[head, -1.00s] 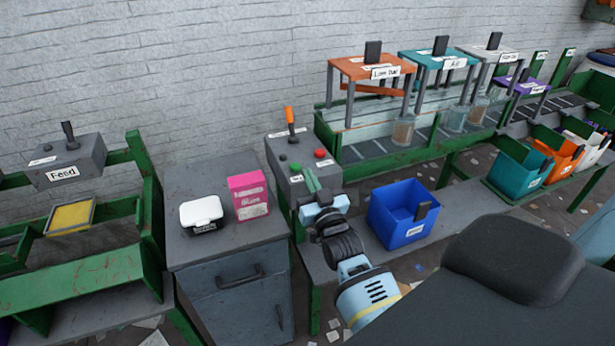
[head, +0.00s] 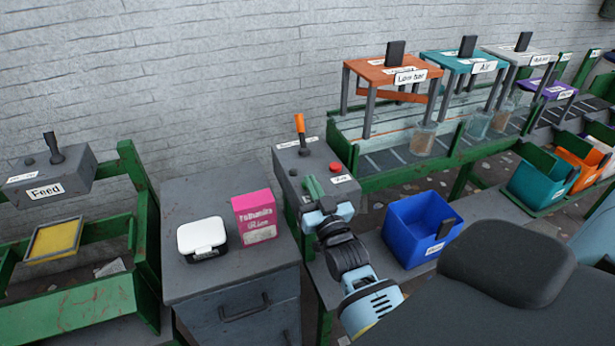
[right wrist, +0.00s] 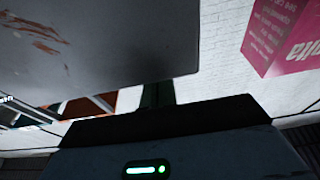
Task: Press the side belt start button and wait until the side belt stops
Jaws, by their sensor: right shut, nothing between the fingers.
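The grey control box (head: 287,187) stands in the middle of the head view. It bears an orange-handled lever (head: 300,123), a red button (head: 336,166) and dark knobs. My right gripper (head: 311,182), with green fingers, is shut and empty over the near part of its top. The fingers cover the spot where a green button showed earlier, so I cannot tell whether they touch or press it. In the right wrist view a grey surface (right wrist: 90,45), likely the control box, fills the upper left, close to the gripper. My left gripper is not in view.
A grey cabinet (head: 185,275) left of the box holds a white case (head: 200,238) and a pink box (head: 254,217). A blue bin (head: 408,240) stands right of my right arm. The belt with labelled gates (head: 392,72) lies behind.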

